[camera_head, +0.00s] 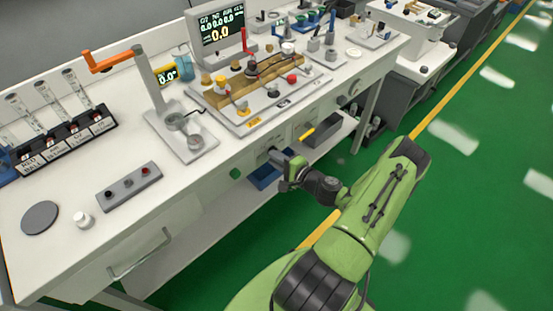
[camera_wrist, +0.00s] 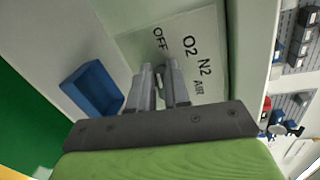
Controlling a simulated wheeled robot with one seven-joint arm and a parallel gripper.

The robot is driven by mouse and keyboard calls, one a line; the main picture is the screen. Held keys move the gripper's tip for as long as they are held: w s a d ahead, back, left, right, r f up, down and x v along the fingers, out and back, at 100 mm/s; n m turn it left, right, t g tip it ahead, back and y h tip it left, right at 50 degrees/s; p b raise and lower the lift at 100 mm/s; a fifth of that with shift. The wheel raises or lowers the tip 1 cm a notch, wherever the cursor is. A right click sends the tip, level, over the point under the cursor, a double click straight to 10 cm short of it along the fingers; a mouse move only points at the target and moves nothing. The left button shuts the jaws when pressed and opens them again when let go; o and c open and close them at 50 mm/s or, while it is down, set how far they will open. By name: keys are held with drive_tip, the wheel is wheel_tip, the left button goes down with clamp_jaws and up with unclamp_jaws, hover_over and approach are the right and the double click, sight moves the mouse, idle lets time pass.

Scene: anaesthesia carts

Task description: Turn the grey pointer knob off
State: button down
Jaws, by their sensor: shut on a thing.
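My gripper (camera_head: 276,157) is at the front face of the white cart, below the worktop edge. In the wrist view my gripper (camera_wrist: 160,82) has its two grey fingers shut on the grey pointer knob (camera_wrist: 160,72). The knob is mostly hidden between the fingertips, so I cannot tell its exact pointing direction. A pale label plate (camera_wrist: 205,45) around it reads OFF, O2, N2 and AIR. OFF stands just above the fingertips in the wrist view; the other words are to the right. In the head view my gripper hides the knob.
A blue open bin (camera_wrist: 93,88) lies close to the fingers and also shows under the gripper in the head view (camera_head: 262,181). A yellow lever (camera_head: 305,134) is to the right on the cart front. Green floor (camera_head: 440,210) is clear at right.

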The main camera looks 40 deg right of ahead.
drive_tip(key=c, duration=1.1)
unclamp_jaws()
drive_tip(key=shift+s, duration=0.1)
drive_tip(key=s+r+p, duration=0.2)
drive_tip(key=s+r, duration=0.1)
drive_tip(key=s, duration=1.2)
drive_tip(key=shift+s+d+p, duration=0.15)
drive_tip(key=shift+d+p, duration=0.25)
